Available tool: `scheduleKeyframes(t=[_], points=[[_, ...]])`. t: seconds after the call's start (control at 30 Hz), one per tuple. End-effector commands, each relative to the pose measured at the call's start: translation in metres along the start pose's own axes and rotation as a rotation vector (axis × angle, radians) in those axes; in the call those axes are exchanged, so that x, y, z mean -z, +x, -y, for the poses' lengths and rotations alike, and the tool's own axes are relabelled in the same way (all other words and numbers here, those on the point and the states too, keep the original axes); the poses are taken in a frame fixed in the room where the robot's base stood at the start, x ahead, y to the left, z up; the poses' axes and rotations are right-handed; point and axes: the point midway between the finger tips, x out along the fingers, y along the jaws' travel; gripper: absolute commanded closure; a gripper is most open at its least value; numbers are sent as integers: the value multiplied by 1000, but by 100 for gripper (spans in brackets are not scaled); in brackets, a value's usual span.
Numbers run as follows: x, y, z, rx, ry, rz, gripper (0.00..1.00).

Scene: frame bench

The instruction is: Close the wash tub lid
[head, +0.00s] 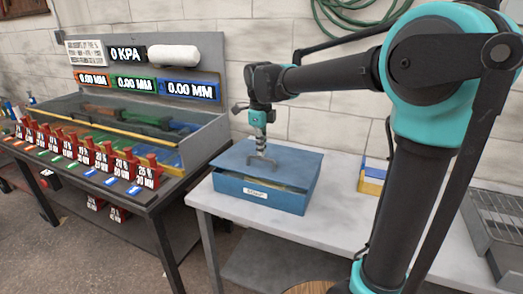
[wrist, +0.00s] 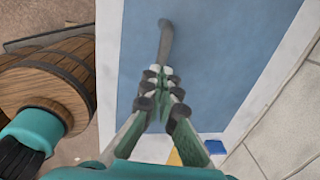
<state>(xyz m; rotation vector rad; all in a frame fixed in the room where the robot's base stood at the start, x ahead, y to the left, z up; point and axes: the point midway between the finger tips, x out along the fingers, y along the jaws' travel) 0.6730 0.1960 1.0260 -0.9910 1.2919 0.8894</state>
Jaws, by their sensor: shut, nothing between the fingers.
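The wash tub (head: 285,201) is a blue box with a label on its front, standing on the pale bench. Its flat blue lid (head: 300,160) lies over the top, slightly raised at the front, where a narrow gap shows a tan strip inside. The lid fills the middle of the wrist view (wrist: 225,60). A grey bar-like handle (wrist: 165,40) shows on the lid. My gripper (wrist: 158,73) is shut and empty, its fingertips over the lid near the handle. In the head view my gripper (head: 261,148) points down at the lid; whether it touches cannot be told.
A wooden barrel (wrist: 60,75) stands beside the bench. A yellow and blue bin (head: 372,180) is right of the tub, and a grey metal rack (head: 495,225) further right. A testing stand with a glass tank (head: 130,130) stands to the left. Bench front is clear.

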Motion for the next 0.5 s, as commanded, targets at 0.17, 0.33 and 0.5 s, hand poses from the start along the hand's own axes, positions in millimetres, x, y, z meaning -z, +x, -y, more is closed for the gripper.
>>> scheduleKeyframes(t=[0.17,0.33,0.5], points=[[0,6,0,0,0,0,100],[0,6,0,0,0,0,100],[0,8,-1,7,-1,-1,100]])
